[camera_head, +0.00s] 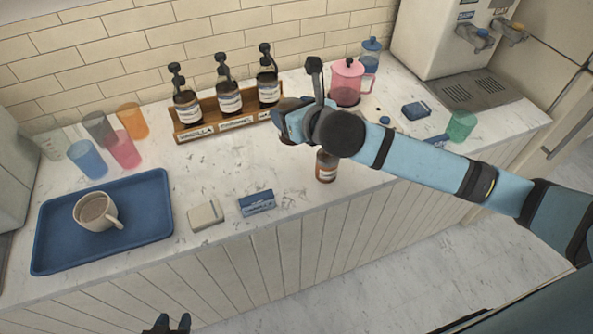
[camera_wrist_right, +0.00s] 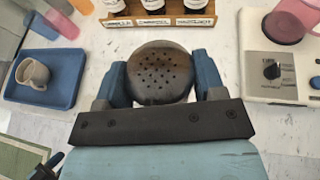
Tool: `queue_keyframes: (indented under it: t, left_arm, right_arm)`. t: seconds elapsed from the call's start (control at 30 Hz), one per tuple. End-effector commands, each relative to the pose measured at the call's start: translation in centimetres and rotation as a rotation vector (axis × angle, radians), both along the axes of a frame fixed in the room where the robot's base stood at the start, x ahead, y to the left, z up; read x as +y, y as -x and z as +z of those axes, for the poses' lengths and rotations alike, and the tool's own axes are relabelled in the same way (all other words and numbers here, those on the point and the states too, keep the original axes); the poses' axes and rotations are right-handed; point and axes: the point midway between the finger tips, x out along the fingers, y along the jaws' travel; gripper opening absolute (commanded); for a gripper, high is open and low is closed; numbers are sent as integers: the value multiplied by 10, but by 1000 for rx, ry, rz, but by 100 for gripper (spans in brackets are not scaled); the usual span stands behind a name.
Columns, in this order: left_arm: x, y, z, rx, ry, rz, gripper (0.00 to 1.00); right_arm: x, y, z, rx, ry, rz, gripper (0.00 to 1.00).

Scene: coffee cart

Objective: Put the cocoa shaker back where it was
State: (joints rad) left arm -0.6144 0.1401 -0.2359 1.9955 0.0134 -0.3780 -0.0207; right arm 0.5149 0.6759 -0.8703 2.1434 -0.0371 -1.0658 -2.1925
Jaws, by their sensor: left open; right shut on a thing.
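The cocoa shaker (camera_head: 326,167) shows in the head view as a small amber jar with a pale label, below my right arm. In the right wrist view its round perforated lid (camera_wrist_right: 160,72) sits between the two blue fingers. My right gripper (camera_wrist_right: 160,82) is shut on it; my own arm hides much of the grip in the head view. I cannot tell whether the jar's base touches the counter. My left gripper (camera_head: 167,323) is open and empty at the bottom edge of the head view, in front of the counter.
A cream block (camera_head: 205,215) and blue box (camera_head: 256,202) lie near the front edge. A wooden bottle rack (camera_head: 235,124) and pink pitcher (camera_head: 347,83) stand behind. Bare counter lies between tray and rack.

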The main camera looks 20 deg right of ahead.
Motion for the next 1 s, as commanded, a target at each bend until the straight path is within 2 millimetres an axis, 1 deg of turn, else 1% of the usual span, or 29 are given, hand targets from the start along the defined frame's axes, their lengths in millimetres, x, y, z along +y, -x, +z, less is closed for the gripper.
queue_keyframes:
  t: [0.03, 0.1, 0.3, 0.4, 0.5, 0.67, 0.77, 0.9, 1.0]
  left_arm:
    - [1, 0, -1, 0, -1, 0, 43]
    - [2, 0, -1, -1, -3, 1, 43]
    - [2, 0, -3, 0, -3, 1, 43]
    - [2, 0, -3, 0, -3, 1, 43]
    - [2, 0, -4, 1, -4, 1, 43]
    - [1, 0, -5, 1, -2, 1, 43]
    - [1, 0, -6, 2, -1, 1, 43]
    - [0, 0, -7, 2, -1, 1, 43]
    - [0, 0, -7, 2, -1, 0, 43]
  right_arm:
    - [0, 1, -17, 7, -1, -1, 37]
    - [0, 1, -37, 8, 0, -2, 37]
    - [0, 1, -89, 6, 0, -2, 37]
    - [0, 0, -110, 4, -1, -2, 37]
    - [0, 0, -123, 2, -1, -2, 37]
    - [0, 0, -132, -1, -2, -1, 37]
    - [0, 0, -144, 3, 0, -1, 37]
    - [0, 0, -166, 3, -1, -2, 37]
    - [0, 0, -173, 0, 1, -2, 37]
